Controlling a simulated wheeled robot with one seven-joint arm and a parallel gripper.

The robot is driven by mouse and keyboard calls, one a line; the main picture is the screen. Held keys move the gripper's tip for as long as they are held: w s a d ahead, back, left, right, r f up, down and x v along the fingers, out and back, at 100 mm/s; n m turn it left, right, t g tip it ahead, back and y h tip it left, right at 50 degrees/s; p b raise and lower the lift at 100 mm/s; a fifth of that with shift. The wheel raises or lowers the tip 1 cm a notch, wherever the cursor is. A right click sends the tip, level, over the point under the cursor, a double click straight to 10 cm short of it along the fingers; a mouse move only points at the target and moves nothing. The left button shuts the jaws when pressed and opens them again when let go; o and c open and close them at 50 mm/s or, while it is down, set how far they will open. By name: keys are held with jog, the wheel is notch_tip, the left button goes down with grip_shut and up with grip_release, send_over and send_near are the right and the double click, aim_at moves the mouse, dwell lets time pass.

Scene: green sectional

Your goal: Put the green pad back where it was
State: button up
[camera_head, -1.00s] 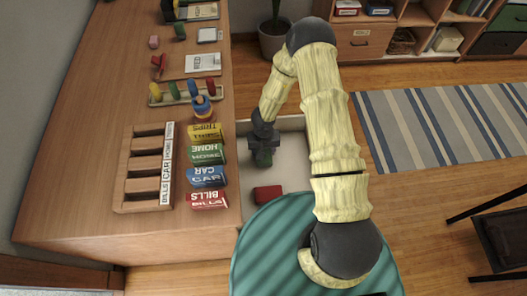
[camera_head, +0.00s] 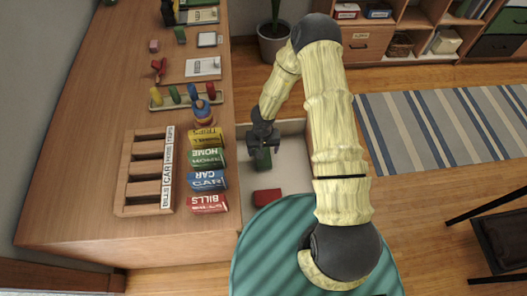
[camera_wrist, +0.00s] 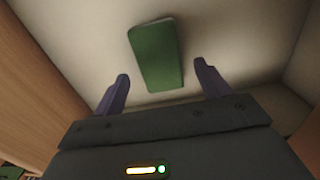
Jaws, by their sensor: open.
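The green pad (camera_head: 263,159) lies in the open pale drawer (camera_head: 291,172) at the side of the wooden desk. In the wrist view the pad (camera_wrist: 153,50) is a flat green block resting on the drawer's pale floor. My gripper (camera_head: 264,147) is over the drawer, just above the pad. In the wrist view my gripper (camera_wrist: 162,74) is open, its two dark fingers apart, with the pad beyond and between the tips. The pad is not gripped. My wrist hides part of the drawer in the head view.
A red block (camera_head: 267,197) also lies in the drawer, nearer the front. Labelled coloured blocks stand along the desk edge, beside a slotted wooden tray (camera_head: 121,188). A teal round surface (camera_head: 262,245) is in front. The drawer walls stand close around my gripper.

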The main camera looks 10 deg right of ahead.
notch_tip(320, 180, up, 9)
jog(key=p, duration=0.2)
jog(key=shift+f, duration=0.15)
dwell(0.3)
notch_tip(320, 180, up, 16)
jog(key=w+d+t+y, duration=0.1)
jog(key=w+d+t, duration=0.1)
jog(key=d+t, duration=0.15)
jog(key=s+d+r, duration=0.3)
jog(key=s+r, duration=0.2)
jog(key=s, duration=0.2)
jog(key=s+d+r+h, duration=0.1)
jog(key=s+d+r, duration=0.2)
jog(key=s+r, duration=0.2)
jog(key=shift+s+r+g, duration=0.25)
jog(key=shift+s+g, duration=0.2)
jog(key=shift+s, duration=0.8)
